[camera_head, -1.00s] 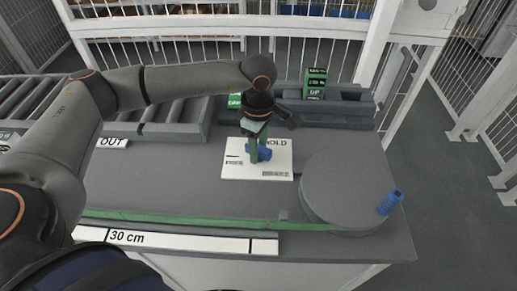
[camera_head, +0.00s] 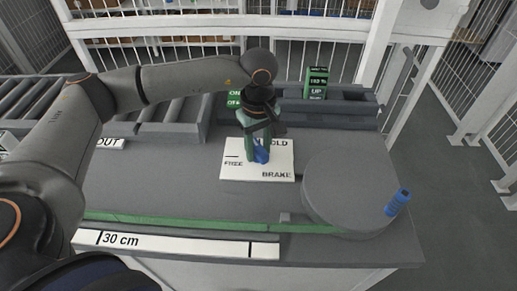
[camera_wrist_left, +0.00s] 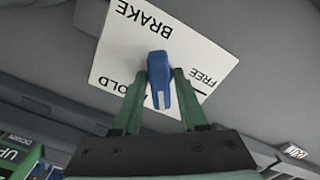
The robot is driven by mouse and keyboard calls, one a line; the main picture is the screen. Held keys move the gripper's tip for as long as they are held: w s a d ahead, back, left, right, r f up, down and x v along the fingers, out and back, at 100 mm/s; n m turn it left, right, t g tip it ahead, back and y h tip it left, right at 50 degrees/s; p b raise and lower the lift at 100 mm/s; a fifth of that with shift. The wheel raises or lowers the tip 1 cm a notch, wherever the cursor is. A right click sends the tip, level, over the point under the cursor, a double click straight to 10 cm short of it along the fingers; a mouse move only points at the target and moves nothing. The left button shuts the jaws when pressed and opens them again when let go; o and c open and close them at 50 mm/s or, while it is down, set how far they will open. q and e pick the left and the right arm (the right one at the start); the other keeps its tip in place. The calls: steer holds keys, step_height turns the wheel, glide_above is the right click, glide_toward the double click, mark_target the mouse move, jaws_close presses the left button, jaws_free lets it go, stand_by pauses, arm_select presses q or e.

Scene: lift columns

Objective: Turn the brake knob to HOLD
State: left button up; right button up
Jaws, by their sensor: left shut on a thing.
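The blue brake knob (camera_head: 261,155) stands on a white plate (camera_head: 240,175) marked FREE, HOLD and BRAKE. My left gripper (camera_head: 259,150) reaches down from above, its green fingers shut on the knob from both sides. In the left wrist view the knob (camera_wrist_left: 159,75) sits between the fingertips (camera_wrist_left: 160,82), and its white pointer line points towards the gripper's palm, at the HOLD side and away from the FREE mark. Part of the HOLD label and any mark beside it are hidden by the fingers. My right gripper is not in view.
A round grey disc (camera_head: 345,190) with a blue cylinder (camera_head: 398,202) at its edge is to the right. A 30 cm scale (camera_head: 180,243) runs along the front.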

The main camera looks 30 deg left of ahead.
arm_select(q)
steer(key=shift+m, duration=0.7)
steer(key=shift+f+m+b, duration=0.1)
steer(key=shift+m+b, duration=0.5)
steer(key=shift+m, duration=0.1)
steer(key=shift+m+b, duration=0.45)
steer(key=shift+m, duration=0.55)
steer(key=shift+m+b, duration=0.3)
steer(key=shift+m, duration=0.6)
steer(key=o, duration=0.9)
steer(key=shift+c, duration=0.2)
